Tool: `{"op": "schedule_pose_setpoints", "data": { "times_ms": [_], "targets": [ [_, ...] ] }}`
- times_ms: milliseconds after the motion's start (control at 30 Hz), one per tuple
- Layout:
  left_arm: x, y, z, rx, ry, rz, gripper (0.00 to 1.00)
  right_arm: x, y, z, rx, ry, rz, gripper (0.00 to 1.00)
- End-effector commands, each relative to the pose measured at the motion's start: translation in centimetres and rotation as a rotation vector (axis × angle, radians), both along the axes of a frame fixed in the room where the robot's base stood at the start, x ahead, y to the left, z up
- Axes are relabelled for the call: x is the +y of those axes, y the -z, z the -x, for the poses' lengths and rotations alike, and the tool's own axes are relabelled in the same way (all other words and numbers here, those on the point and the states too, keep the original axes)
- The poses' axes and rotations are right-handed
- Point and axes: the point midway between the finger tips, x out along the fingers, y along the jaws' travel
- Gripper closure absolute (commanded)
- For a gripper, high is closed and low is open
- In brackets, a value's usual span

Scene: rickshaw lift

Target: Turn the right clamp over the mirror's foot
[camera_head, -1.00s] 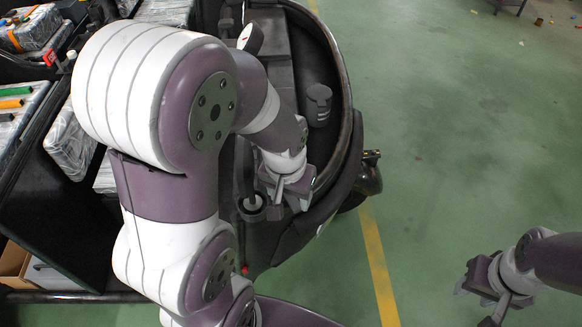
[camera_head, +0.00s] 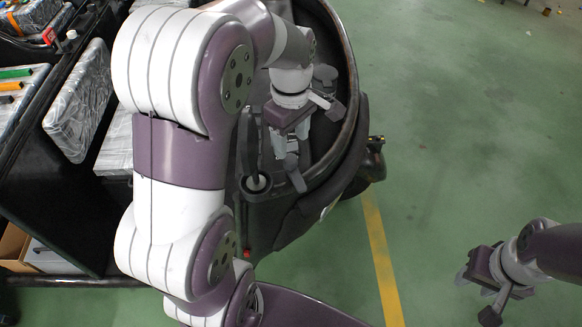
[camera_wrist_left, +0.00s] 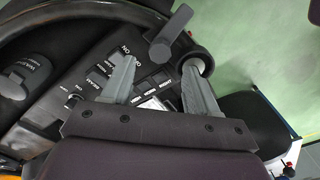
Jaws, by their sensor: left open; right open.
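My left gripper (camera_head: 290,142) is open over the dark panel inside the curved rim, with its fingers pointing down. In the left wrist view its two fingers (camera_wrist_left: 158,66) are apart with nothing between them. A dark grey lever (camera_wrist_left: 170,37), which looks like the clamp, lies just beyond the fingertips, beside a round socket (camera_wrist_left: 205,62) near the rim. I cannot tell whether the lever is over a foot. The mirror is not clearly visible; my arm covers part of the area. My right gripper (camera_head: 477,294) is open and empty over the green floor.
A dark upright stalk with a round cup (camera_head: 256,185) stands left of my left gripper. A dark cylinder (camera_wrist_left: 22,77) and a labelled switch panel (camera_wrist_left: 98,72) are close by. Racks with wrapped boxes (camera_head: 78,105) are at the left.

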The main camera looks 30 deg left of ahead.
Motion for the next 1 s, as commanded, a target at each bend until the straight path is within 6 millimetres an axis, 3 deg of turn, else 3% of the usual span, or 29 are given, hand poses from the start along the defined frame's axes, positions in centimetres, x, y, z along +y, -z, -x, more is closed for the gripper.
{"op": "schedule_pose_setpoints", "data": {
  "times_ms": [33,300,600,633,800,1000],
  "targets": [
    [0.0,2.6,0.0,-0.002,0.0,-0.001,0.41,0.0,2.5,0.0,0.0,0.0,0.0,0.57],
    [0.0,5.7,0.0,0.001,0.002,0.0,0.41,0.0,1.1,0.0,-0.001,0.0,0.0,0.57],
    [0.0,6.4,0.0,-0.002,0.002,-0.001,0.41,0.0,1.1,0.0,0.0,0.0,0.0,0.57],
    [0.0,6.4,0.0,-0.002,0.002,-0.001,0.44,0.0,1.1,0.0,0.0,0.0,0.0,0.57],
    [0.0,6.4,0.0,-0.002,0.002,-0.001,0.97,0.0,1.1,0.0,0.0,0.0,0.0,0.57],
    [0.0,6.4,0.0,-0.001,0.008,-0.001,0.97,0.0,1.0,0.0,0.0,0.0,0.0,0.57]
  ]
}}
